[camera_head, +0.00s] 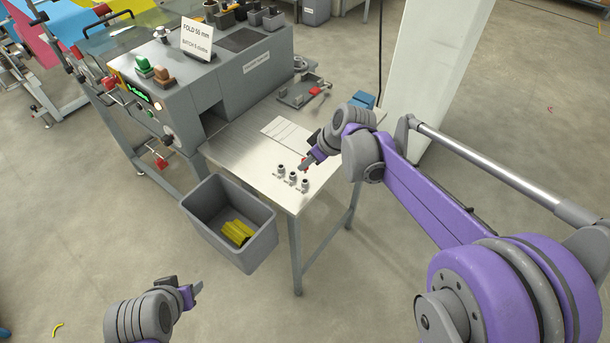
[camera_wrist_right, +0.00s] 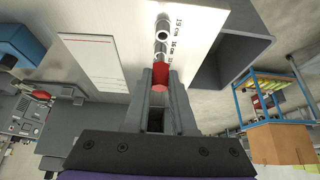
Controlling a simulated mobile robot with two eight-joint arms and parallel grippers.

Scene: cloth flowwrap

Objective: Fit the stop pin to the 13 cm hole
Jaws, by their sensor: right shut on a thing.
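The red stop pin (camera_wrist_right: 160,77) is between the fingertips of my right gripper (camera_wrist_right: 161,92), which is shut on it. In the head view my right gripper (camera_head: 307,163) is over the near part of the steel table, just above the row of metal holes (camera_head: 293,177). The wrist view shows the 19 cm hole (camera_wrist_right: 162,26) farthest away, then the 16 cm hole (camera_wrist_right: 160,47). The nearest hole (camera_wrist_right: 148,60) is partly hidden behind the pin, its label mostly covered. I cannot tell how high the pin is above it. My left gripper (camera_head: 196,290) is away from the table, its jaw opening unclear.
A grey bin (camera_head: 208,228) with yellow cloths stands below the table's left edge. A white sheet (camera_head: 287,133) lies on the table (camera_head: 236,152). Behind it are a grey tray (camera_head: 298,95) and a blue box (camera_head: 363,100). The folding machine (camera_head: 190,82) borders the table at left.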

